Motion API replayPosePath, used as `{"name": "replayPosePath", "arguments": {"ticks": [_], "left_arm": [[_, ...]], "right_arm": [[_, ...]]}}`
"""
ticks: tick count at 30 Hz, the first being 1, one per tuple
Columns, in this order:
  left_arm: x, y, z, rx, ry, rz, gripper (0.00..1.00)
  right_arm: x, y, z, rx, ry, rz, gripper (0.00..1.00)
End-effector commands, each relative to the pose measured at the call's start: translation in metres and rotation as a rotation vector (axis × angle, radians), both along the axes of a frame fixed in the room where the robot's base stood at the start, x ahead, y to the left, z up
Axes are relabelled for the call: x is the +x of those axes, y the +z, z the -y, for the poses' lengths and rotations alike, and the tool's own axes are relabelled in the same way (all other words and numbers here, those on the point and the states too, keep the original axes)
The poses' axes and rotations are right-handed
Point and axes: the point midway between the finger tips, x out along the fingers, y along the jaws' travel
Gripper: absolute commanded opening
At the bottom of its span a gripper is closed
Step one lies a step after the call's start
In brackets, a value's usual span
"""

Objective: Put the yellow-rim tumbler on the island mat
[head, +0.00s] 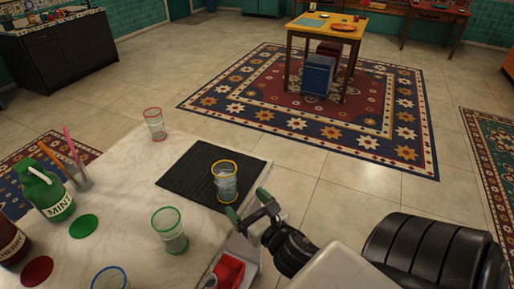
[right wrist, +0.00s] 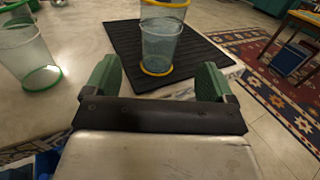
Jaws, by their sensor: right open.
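The yellow-rim tumbler (head: 225,182) stands upright on the black ribbed mat (head: 184,181), near the mat's front right part. It is clear glass with a yellow rim and a yellow base ring. My right gripper (head: 248,206) is open and empty, at the table edge just right of and nearer than the tumbler. In the wrist view its green fingers (right wrist: 158,76) are spread either side of the tumbler's base, apart from it. My left gripper is out of view.
A green-rim tumbler (head: 170,231), a red-rim tumbler (head: 154,125) and a blue-rim one (head: 110,279) stand on the pale counter. A green MINT bottle (head: 45,192) and a straw holder (head: 81,181) are at left. A red container (head: 229,270) is below my gripper.

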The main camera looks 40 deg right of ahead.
Motion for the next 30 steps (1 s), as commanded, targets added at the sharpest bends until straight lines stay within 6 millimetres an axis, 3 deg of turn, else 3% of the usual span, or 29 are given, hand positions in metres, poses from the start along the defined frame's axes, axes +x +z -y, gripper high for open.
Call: {"name": "replayPosePath", "arguments": {"ticks": [3,7,16,19,23,26,30], "left_arm": [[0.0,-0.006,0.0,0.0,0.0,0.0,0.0],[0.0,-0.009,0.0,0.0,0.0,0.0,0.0],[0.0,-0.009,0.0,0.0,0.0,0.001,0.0],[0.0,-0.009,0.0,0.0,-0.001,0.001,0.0],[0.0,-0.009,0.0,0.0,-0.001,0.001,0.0],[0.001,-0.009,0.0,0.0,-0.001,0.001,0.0],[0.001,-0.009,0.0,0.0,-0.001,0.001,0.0]], "right_arm": [[-0.021,-0.002,-0.001,0.0,-0.002,-0.003,0.85],[-0.034,-0.001,-0.002,0.001,-0.001,-0.001,0.85],[-0.04,0.001,-0.003,0.0,-0.001,0.001,0.85],[-0.039,-0.01,-0.002,0.043,-0.003,-0.018,0.85],[-0.035,-0.064,-0.002,0.263,-0.028,-0.108,0.85],[-0.037,-0.129,-0.004,0.546,-0.086,-0.216,0.85],[-0.057,-0.238,-0.014,1.018,-0.264,-0.381,0.85]]}}
